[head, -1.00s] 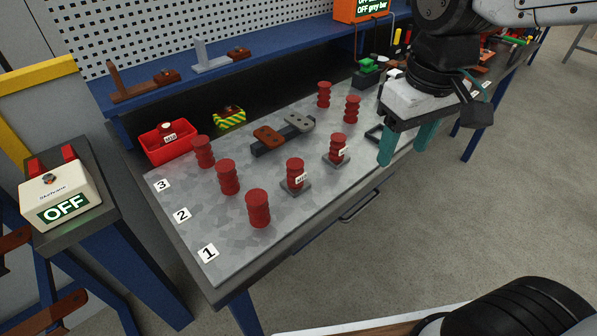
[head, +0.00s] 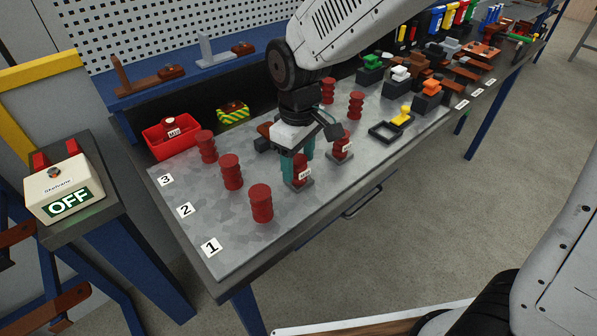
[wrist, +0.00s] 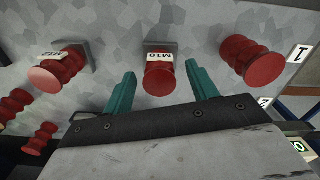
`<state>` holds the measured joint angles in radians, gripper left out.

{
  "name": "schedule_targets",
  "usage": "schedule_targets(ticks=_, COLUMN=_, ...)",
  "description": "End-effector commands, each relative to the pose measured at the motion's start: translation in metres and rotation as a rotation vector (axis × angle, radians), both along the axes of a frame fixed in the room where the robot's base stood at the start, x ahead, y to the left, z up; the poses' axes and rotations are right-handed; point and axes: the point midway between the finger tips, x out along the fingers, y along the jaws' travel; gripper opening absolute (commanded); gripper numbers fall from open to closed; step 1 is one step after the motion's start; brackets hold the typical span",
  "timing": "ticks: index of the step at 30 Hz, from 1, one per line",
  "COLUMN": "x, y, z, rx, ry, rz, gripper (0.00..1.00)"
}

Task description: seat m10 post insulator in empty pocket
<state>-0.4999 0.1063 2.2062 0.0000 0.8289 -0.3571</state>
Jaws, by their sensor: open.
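The M10 post insulator (head: 301,173) is a ribbed dark red post on a square grey base, with a white label, standing upright on the grey bench top. In the wrist view the M10 insulator (wrist: 159,78) stands between the two teal fingers. My gripper (head: 298,168) is open, pointing down with a finger on either side of it; a gap shows beside each finger in the wrist view (wrist: 160,72). A similar labelled insulator (head: 341,146), apparently M12, stands on its own base behind it. I cannot make out an empty pocket.
Plain red insulators stand by the numbers 1 (head: 261,203), 2 (head: 231,172) and 3 (head: 206,147), with others farther back. A red bin (head: 158,151) holds a labelled part. A black frame (head: 378,136) lies to the right.

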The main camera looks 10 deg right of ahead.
Motion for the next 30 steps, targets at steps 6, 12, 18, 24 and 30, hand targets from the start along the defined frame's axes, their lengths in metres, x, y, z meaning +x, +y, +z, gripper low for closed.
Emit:
schedule_targets(ticks=6, x=0.000, y=-0.001, z=-0.024, rx=-0.001, ry=0.001, rz=-0.001, gripper=0.58)
schedule_targets(ticks=12, x=0.000, y=-0.001, z=-0.025, rx=0.000, ry=0.000, rz=-0.001, gripper=0.58)
schedule_targets(ticks=18, x=0.000, y=-0.001, z=-0.025, rx=0.000, ry=0.000, rz=-0.001, gripper=0.14)
schedule_targets(ticks=24, x=0.000, y=-0.001, z=-0.025, rx=0.000, ry=0.000, rz=-0.001, gripper=0.04)
schedule_targets(ticks=30, x=0.000, y=0.000, z=-0.022, rx=0.001, ry=-0.002, rz=-0.001, gripper=0.04)
